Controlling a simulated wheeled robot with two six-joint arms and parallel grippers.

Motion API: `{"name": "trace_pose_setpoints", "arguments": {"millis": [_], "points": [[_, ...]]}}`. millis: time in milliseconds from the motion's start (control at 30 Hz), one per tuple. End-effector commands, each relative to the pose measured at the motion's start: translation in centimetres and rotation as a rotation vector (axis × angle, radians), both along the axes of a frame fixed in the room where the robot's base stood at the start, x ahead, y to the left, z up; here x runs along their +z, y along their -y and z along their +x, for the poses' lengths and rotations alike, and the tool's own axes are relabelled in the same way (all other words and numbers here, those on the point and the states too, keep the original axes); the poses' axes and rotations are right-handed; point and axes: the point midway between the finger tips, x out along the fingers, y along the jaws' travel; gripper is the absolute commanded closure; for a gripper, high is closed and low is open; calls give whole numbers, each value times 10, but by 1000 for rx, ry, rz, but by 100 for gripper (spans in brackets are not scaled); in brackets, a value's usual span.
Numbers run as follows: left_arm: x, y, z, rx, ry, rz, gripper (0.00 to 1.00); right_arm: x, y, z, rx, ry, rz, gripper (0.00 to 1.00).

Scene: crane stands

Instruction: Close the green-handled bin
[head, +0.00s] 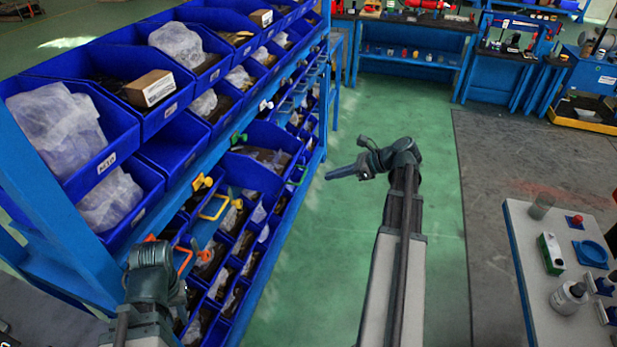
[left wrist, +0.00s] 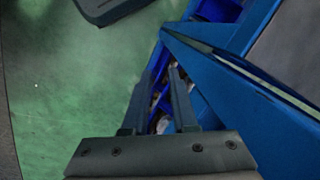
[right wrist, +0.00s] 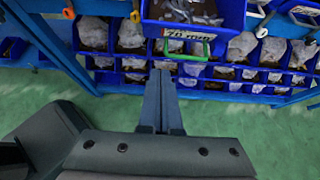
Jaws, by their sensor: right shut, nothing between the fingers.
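The green-handled bin (head: 270,136) is a blue bin sticking out of the lower part of the rack in the head view. Its green handle (head: 299,175) is on its front. In the right wrist view the bin (right wrist: 150,28) stands out ahead, with the green handle (right wrist: 184,57) below its label. My right gripper (head: 329,177) is shut and empty, in front of the handle and apart from it in the head view; its fingers (right wrist: 161,72) point toward the bin. My left gripper (left wrist: 161,72) is open and empty beside the rack; its fingers are hidden in the head view.
Bins with a yellow handle (head: 214,207) and an orange handle (head: 184,260) are nearer along the rack (head: 62,215). Green floor (head: 330,240) is clear between the rack and a table (head: 540,290) at the right.

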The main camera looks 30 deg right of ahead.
Motion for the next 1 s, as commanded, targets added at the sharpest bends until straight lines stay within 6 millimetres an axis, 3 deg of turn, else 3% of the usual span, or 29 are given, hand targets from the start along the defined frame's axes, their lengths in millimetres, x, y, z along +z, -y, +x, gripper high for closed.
{"name": "trace_pose_setpoints", "arguments": {"millis": [500, 633, 1000], "points": [[-58, 0, 0, 0, 0, 0, 74, -59, -53, 61, 7, -1, -2, 100], [-43, 0, 0, 0, 0, 0, 74, -43, -64, 74, 6, -1, -2, 100], [-37, 0, 0, 0, 0, 0, 74, -37, -77, 89, 3, -1, -2, 100]]}}
